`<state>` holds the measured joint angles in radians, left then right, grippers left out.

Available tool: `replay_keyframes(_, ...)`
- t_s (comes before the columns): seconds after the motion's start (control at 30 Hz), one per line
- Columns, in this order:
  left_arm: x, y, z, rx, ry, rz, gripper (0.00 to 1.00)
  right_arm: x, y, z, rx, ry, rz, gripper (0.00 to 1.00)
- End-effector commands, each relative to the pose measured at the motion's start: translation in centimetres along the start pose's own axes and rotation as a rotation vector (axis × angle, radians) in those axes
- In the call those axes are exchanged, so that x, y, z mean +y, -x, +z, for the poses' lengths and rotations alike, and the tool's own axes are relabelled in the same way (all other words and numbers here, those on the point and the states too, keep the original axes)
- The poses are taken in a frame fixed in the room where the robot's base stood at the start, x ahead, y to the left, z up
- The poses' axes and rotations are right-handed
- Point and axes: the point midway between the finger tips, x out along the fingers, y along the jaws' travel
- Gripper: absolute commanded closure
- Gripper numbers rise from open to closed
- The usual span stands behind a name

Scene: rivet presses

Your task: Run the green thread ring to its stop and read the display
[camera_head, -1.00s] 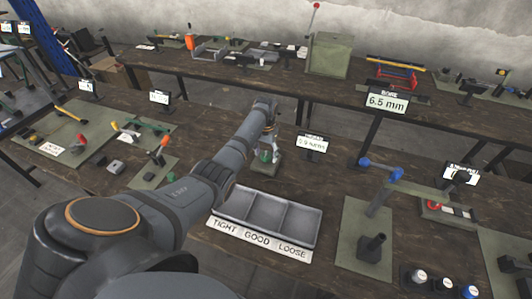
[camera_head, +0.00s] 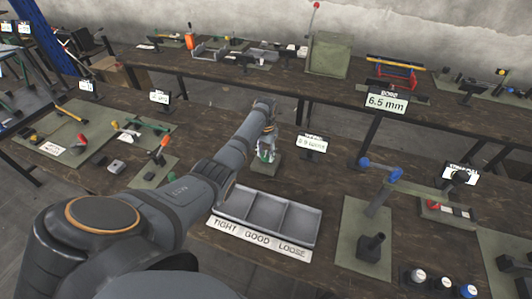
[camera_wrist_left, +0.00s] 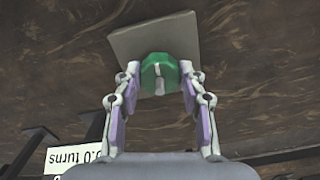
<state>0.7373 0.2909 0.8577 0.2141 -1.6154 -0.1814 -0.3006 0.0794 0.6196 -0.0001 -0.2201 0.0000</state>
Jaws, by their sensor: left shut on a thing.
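The green thread ring (camera_wrist_left: 160,73) sits on a grey square base plate (camera_wrist_left: 130,45) in the left wrist view, with a pale stub at its middle. My left gripper (camera_wrist_left: 160,68) has one finger on each side of the ring and is shut on it. In the head view my left gripper (camera_head: 267,150) reaches down over the same spot, hiding most of the ring. A small display (camera_head: 312,143) stands just right of it; its digits are blurred. In the wrist view this display (camera_wrist_left: 78,158) is upside down and cut off, reading ".0 turns". My right gripper is not in view.
A grey tray (camera_head: 236,216) with three compartments, labelled TIGHT, GOOD, LOOSE, stands in front of the ring. A blue-handled device (camera_head: 380,168) stands on a green mat to the right. A 6.5 mm display (camera_head: 386,102) is on the back bench.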

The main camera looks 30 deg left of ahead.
Motion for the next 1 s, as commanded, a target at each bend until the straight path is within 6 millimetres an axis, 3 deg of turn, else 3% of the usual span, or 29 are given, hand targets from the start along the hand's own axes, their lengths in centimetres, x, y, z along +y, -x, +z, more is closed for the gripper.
replay_keyframes(0.4,-0.1,0.3,0.0,-0.001,-0.341,0.001,0.91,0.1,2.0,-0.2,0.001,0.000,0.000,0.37)
replay_keyframes(1.0,-0.1,0.2,-0.2,0.001,-0.911,-0.001,0.91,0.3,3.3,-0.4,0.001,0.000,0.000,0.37)
